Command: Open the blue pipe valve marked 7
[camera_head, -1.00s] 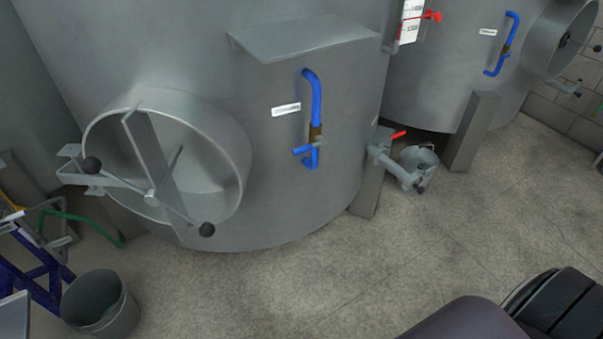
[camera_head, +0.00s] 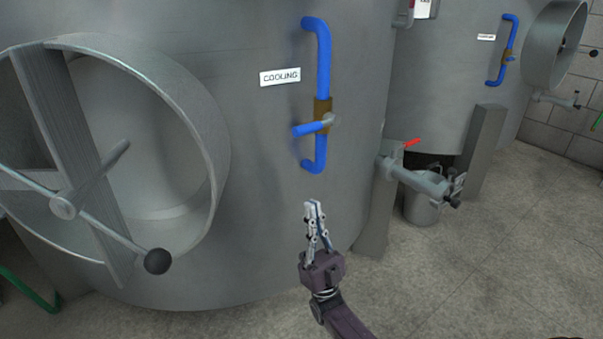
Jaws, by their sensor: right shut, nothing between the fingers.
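A blue pipe (camera_head: 323,60) with a brass valve body (camera_head: 322,108) is fixed to the front of the near steel tank. Its blue lever handle (camera_head: 308,128) sticks out to the left, across the pipe. A white label (camera_head: 280,77) beside it reads "COOLING"; I see no number 7. My right gripper (camera_head: 314,203) is shut and empty, pointing up, just below the pipe's lower end and apart from the lever in the picture. A second blue pipe with a valve (camera_head: 507,55) is on the tank behind at the right. My left gripper is not in view.
The near tank's round open manway (camera_head: 205,130), with its crossbar and black-knobbed handle (camera_head: 158,261), juts out at left. An outlet with a red lever (camera_head: 411,143) and a bucket (camera_head: 421,208) stand at right. The floor (camera_head: 490,260) at right is clear.

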